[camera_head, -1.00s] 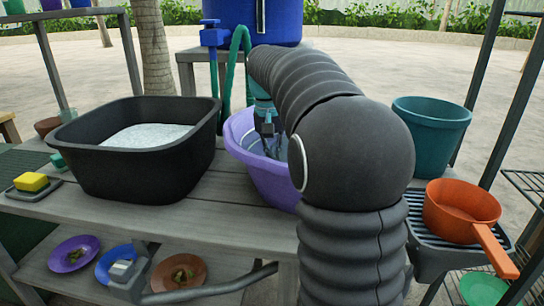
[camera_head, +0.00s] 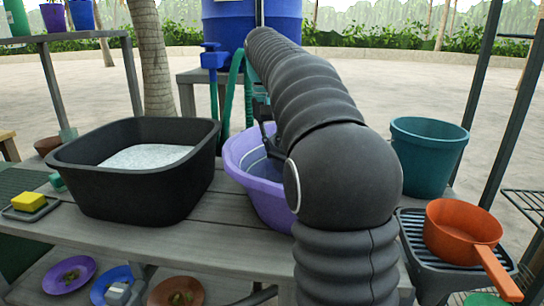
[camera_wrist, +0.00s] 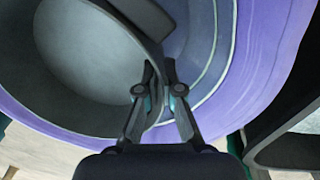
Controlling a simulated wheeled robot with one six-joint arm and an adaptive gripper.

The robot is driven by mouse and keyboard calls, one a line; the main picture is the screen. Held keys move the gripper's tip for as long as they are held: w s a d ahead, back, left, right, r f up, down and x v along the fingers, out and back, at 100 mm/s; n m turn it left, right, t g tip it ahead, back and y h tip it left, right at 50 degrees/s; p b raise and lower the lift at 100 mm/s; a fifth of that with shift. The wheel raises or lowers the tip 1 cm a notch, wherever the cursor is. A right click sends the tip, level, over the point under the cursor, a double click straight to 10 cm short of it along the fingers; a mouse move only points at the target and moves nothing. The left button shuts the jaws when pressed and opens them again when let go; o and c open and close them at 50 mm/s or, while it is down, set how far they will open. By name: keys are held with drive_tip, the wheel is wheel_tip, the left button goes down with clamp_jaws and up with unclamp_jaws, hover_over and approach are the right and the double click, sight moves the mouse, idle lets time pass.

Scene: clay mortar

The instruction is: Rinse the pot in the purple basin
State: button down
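The purple basin (camera_head: 262,197) stands on the bench right of the black tub, partly hidden by my arm; its wall also shows in the wrist view (camera_wrist: 265,60). A dark grey round pot (camera_wrist: 85,60) is over or in the basin in the wrist view, its open inside facing the camera. My gripper (camera_wrist: 160,68) has its fingers on either side of the pot's wall near the rim and looks shut on it. In the head view my gripper (camera_head: 262,105) is at the basin's far side, mostly hidden by my arm. I cannot tell whether the pot touches water.
A black tub (camera_head: 130,185) with whitish contents is left of the basin. A blue barrel with a tap (camera_head: 212,58) stands behind. A teal bucket (camera_head: 425,160) and an orange saucepan (camera_head: 460,230) are right. A yellow sponge (camera_head: 28,200) lies far left.

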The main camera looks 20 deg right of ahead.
drive_tip(key=shift+r, duration=4.15)
drive_tip(key=s+d+r+n+t, duration=0.1)
drive_tip(key=s+r+n, duration=0.3)
drive_tip(key=s+n, duration=0.5)
drive_tip(key=d+n, duration=0.1)
drive_tip(key=n, duration=0.3)
drive_tip(key=shift+n, duration=0.4)
